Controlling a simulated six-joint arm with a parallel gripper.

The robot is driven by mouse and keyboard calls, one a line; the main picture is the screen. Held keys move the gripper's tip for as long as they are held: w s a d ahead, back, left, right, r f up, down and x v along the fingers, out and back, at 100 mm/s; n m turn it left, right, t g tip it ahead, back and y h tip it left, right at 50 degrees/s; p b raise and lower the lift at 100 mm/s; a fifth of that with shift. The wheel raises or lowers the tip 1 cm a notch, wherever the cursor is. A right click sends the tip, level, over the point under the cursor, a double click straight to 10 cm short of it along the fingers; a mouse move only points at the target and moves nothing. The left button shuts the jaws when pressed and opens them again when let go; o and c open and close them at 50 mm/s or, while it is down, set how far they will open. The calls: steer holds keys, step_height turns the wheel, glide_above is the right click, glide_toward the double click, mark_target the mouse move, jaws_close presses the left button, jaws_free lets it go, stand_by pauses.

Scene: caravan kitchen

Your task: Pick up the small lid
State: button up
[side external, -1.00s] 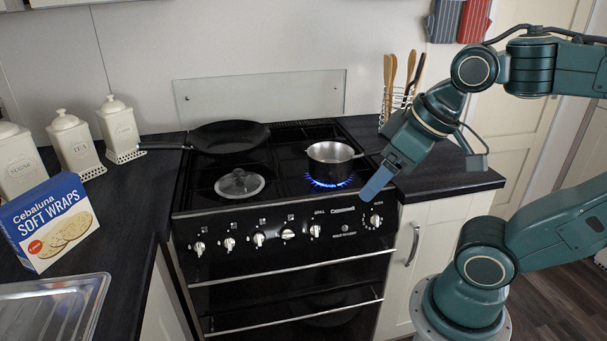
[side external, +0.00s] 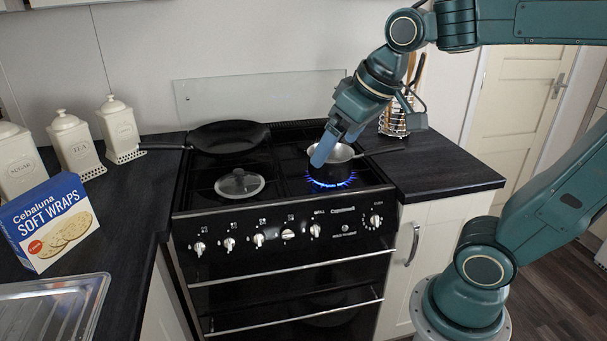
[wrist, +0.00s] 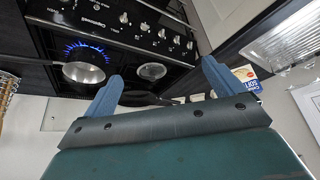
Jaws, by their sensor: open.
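The small lid (side external: 240,184) is a clear round glass lid with a dark knob, lying on the front left of the hob. In the wrist view the lid (wrist: 152,71) shows between and beyond the fingers. My gripper (side external: 323,150) is in front of the saucepan in the side view, to the right of the lid and above it, apart from it. In the wrist view my gripper (wrist: 161,76) has its two blue fingers spread apart with nothing between them.
A small saucepan (side external: 328,172) stands over a lit blue flame (side external: 331,183) on the right burner. A black frying pan (side external: 229,138) is at the back left. A utensil rack (side external: 393,122) stands behind on the right. Canisters and a wraps box (side external: 50,222) are on the left counter.

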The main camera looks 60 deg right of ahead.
steer(key=w+d+m, duration=0.1)
steer(key=w+d, duration=0.3)
steer(key=w, duration=1.1)
steer(key=m+g+h, duration=0.1)
glide_toward(239, 171)
steer(key=v, duration=0.3)
steer(key=shift+w+d, duration=0.1)
steer(key=shift+d, duration=0.05)
steer(key=shift+x, duration=4.2)
steer(key=shift+x, duration=2.65)
steer(key=shift+c, duration=0.2)
